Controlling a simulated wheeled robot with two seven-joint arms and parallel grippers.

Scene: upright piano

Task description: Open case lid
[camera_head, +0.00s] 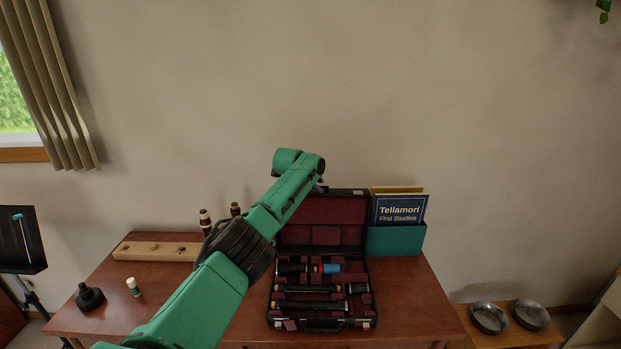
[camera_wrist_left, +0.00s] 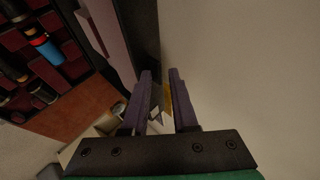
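The black case (camera_head: 322,325) with a dark red lining sits on the wooden table, holding several dark instrument pieces and one with a blue part. Its lid (camera_head: 335,210) stands raised, roughly upright, at the back of the case. My green left arm reaches over the case's left side, and its gripper (camera_head: 320,188) is at the lid's top edge, mostly hidden by the wrist. In the left wrist view the left gripper (camera_wrist_left: 160,95) has its two fingers apart with a gap between them. The lid (camera_wrist_left: 140,40) is beside the left finger. My right gripper is not in view.
A teal holder (camera_head: 395,241) with a book (camera_head: 400,210) stands close to the lid's right. A wooden peg block (camera_head: 155,251), a small bottle (camera_head: 133,287) and a black stand (camera_head: 90,297) are on the table's left. The wall is behind.

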